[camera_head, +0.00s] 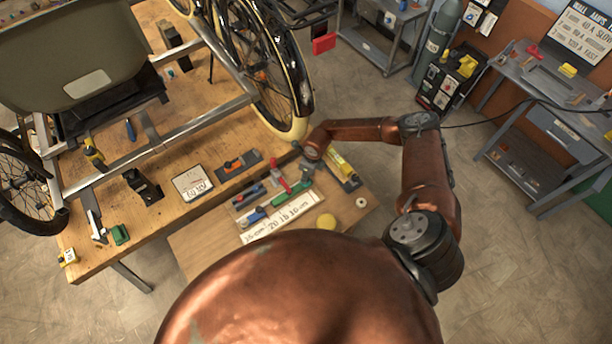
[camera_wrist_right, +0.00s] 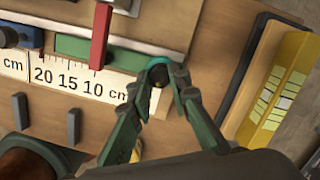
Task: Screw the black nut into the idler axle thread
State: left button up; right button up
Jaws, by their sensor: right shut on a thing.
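My right gripper (camera_wrist_right: 163,78) reaches over the small wooden side table and is shut on a small dark round piece, which looks like the black nut (camera_wrist_right: 157,74). A teal rim shows around its upper edge. In the head view the right gripper (camera_head: 307,168) is small, low over the laid-out tools. The trike frame (camera_head: 196,122) stands on the workbench at upper left, with its wheel (camera_head: 288,110) near the bench edge. I cannot make out the idler axle thread. My left gripper does not show.
A ruler strip (camera_wrist_right: 75,84), a red upright piece (camera_wrist_right: 101,36) and a yellow-and-black item (camera_wrist_right: 280,92) lie close to the right gripper. Open floor lies to the right.

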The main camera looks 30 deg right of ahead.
jog(key=m, duration=0.6)
jog(key=shift+a+h, duration=0.1)
jog(key=shift+h, duration=0.3)
jog(key=m+h, duration=0.1)
jog(key=m, duration=0.5)
jog(key=o, duration=0.6)
jog(key=n+y, duration=0.1)
jog(key=n, duration=1.1)
jog(key=shift+y, duration=0.4)
jog(key=shift+c, duration=0.2)
